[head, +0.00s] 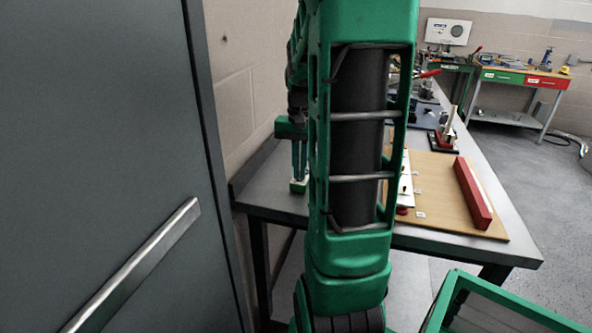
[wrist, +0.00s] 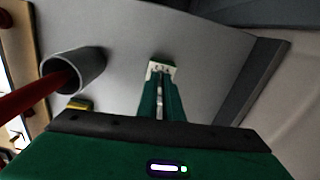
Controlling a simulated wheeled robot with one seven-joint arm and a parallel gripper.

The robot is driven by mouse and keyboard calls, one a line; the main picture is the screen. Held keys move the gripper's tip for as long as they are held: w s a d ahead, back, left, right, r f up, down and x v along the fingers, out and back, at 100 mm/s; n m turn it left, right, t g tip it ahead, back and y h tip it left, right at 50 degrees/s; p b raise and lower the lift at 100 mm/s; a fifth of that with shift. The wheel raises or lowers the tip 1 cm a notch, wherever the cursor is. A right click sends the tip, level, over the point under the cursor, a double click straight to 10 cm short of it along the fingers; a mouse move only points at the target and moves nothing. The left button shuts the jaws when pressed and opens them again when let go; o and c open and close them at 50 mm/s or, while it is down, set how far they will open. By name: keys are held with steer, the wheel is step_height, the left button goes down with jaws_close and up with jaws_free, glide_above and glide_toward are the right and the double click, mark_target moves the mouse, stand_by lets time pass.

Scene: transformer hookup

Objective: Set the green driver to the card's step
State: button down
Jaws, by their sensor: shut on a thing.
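The green driver (head: 298,187) is a small green and white block at the left end of the grey table. In the wrist view its pale face with small dark marks (wrist: 161,69) shows at my fingertips. My gripper (head: 299,166) points down at it, and its two green fingers (wrist: 160,86) are close together, shut on it. Which part of the driver they hold is hidden by the fingertips, and its setting is too small to read. I cannot make out which thing is the card.
A grey cup (wrist: 88,66) with a red rod in it stands left of the fingers in the wrist view. A yellow-topped block (wrist: 79,103) is near it. A wooden board (head: 432,180) with a red bar (head: 472,193) lies right of my arm. A wall and door (head: 95,150) are close on the left.

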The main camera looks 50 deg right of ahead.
steer(key=shift+m, duration=0.6)
steer(key=c, duration=1.9)
jaws_free()
step_height(320, 180, up, 11)
steer(key=shift+f, duration=0.15)
